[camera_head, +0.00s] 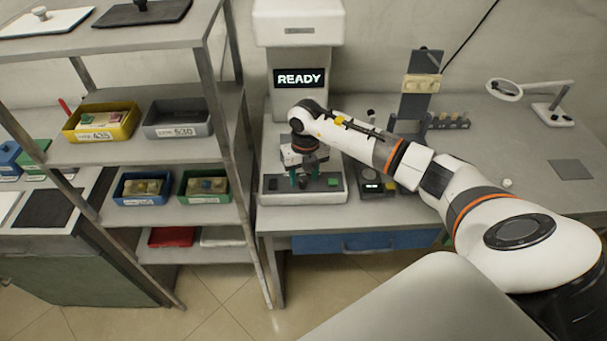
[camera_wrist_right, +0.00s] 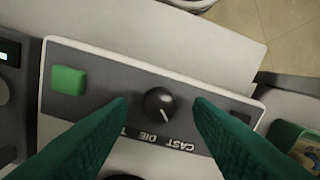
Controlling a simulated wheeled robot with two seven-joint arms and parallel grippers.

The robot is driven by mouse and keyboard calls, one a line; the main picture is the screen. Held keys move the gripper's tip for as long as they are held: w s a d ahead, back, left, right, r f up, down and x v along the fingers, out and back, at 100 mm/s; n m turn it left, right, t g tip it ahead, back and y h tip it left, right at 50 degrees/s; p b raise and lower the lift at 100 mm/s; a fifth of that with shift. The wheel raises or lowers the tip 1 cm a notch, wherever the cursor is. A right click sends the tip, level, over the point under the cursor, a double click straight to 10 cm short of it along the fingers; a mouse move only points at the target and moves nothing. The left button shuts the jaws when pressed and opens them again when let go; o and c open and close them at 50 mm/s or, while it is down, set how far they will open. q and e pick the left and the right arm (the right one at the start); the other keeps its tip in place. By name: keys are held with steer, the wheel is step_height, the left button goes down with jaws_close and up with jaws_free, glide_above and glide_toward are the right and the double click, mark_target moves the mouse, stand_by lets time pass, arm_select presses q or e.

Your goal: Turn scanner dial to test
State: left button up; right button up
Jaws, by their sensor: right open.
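The scanner (camera_head: 300,95) is a tall white machine with a lit READY display (camera_head: 299,78). In the right wrist view its dial (camera_wrist_right: 159,103) is a round black knob with a white pointer line. A dark strip below it (camera_wrist_right: 157,136) reads CAST, DIE and a partly hidden word starting with T, upside down. The pointer aims down and slightly right, roughly towards CAST. My right gripper (camera_head: 304,180) is over the scanner's front base. Its green fingers (camera_wrist_right: 160,106) are open, one on each side of the dial, with gaps visible. My left gripper is out of view.
A green button (camera_wrist_right: 68,80) is on the same panel. Shelves with colored bins, including a yellow bin (camera_head: 101,121), stand left of the scanner. A dark stand (camera_head: 420,85), a vial rack (camera_head: 449,122) and a magnifier lamp (camera_head: 505,90) stand on the right.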

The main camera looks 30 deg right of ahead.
steer(key=shift+f, duration=0.6)
steer(key=c, duration=1)
